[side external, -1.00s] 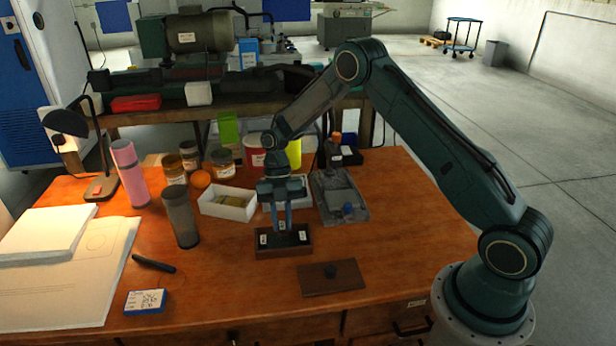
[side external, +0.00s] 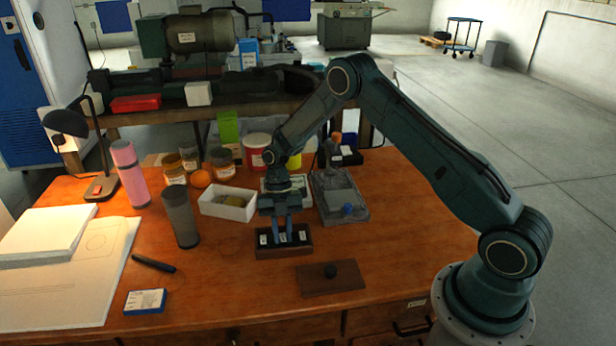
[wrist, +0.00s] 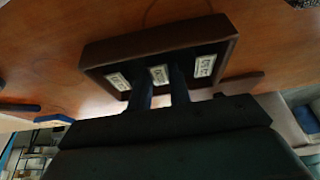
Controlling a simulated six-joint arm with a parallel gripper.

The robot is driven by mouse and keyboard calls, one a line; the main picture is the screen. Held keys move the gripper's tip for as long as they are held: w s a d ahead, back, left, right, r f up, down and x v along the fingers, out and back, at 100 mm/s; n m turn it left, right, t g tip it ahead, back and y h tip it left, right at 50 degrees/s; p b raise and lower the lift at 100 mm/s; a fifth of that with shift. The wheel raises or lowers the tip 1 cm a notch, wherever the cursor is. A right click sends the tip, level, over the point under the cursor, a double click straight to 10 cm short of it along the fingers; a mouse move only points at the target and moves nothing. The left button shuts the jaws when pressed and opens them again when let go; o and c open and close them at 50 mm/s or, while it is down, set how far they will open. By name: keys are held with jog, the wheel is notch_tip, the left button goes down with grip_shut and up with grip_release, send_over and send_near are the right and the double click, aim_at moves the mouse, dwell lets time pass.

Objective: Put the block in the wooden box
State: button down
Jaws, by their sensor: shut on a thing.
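The wooden box (side external: 284,252) is a dark brown, open box on the bench. It also shows in the wrist view (wrist: 100,50). Three pale labelled faces show in a row inside it. My gripper (side external: 283,232) points down into the box, its fingers either side of the middle labelled face. I take this to be the block (wrist: 159,74), and my gripper is shut on it. The block sits between two other labelled blocks (wrist: 118,81) (wrist: 204,66). Its lower part is hidden, so I cannot tell if it touches the box floor.
A white tray (side external: 227,214) and a grey tray (side external: 350,205) stand behind. A dark cylinder (side external: 181,220) is to the left.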

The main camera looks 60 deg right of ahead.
jog(key=c, duration=1.3)
grip_release()
jog(key=shift+r, duration=0.15)
jog(key=v, duration=1.2)
